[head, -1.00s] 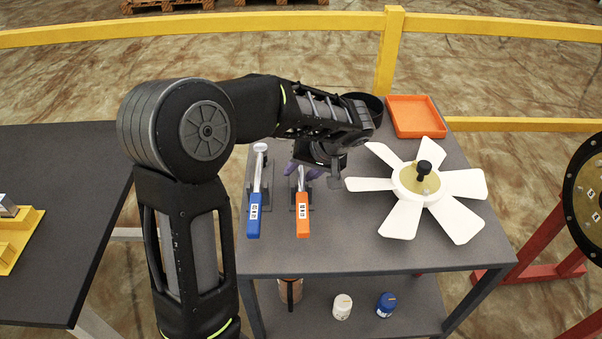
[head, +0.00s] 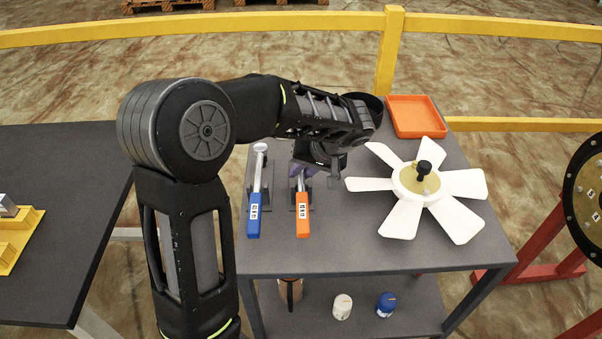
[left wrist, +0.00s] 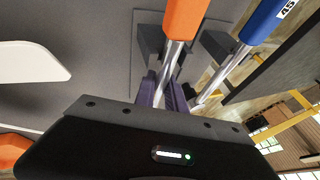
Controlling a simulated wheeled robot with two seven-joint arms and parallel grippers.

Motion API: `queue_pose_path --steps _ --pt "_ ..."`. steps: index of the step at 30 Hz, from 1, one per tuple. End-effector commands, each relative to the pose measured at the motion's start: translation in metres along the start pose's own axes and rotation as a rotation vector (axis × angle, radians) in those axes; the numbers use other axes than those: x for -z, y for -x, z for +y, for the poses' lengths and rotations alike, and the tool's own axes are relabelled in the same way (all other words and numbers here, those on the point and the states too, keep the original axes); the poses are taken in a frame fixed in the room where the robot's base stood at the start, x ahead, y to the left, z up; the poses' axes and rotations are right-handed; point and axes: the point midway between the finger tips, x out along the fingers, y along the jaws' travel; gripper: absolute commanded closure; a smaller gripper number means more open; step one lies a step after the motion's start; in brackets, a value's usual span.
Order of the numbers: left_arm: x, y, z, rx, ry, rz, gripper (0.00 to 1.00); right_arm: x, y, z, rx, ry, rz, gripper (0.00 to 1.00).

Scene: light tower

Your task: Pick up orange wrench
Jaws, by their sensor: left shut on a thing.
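The orange wrench (head: 303,217) has an orange handle and a metal shaft. It rests on a dark holder on the grey table, handle towards me, beside the blue wrench (head: 254,214). My left gripper (head: 303,171) is at the far, metal end of the orange wrench, its purple fingers shut on the shaft. In the left wrist view the gripper's fingers (left wrist: 163,93) close around the metal shaft below the orange handle (left wrist: 184,18), and the blue handle (left wrist: 266,20) is to the right. The wrench head is hidden by my gripper. My right gripper is not in view.
A white fan-like rotor (head: 424,186) lies on the table to the right. An orange tray (head: 417,117) is at the back right. Small bottles (head: 386,305) stand on the lower shelf. A yellow rail (head: 300,20) runs behind.

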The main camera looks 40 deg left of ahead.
Motion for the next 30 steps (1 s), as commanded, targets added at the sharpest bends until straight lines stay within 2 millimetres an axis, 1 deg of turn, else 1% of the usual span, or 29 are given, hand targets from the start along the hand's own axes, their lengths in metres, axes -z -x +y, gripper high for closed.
queue_pose_path --steps 25,30 --pt "0.0007 0.0006 0.0 -0.001 0.001 0.002 1.0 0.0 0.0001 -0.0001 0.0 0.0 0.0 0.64" --pt "0.0035 0.0064 -0.0026 -0.001 0.002 0.003 1.0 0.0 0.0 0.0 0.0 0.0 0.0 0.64"
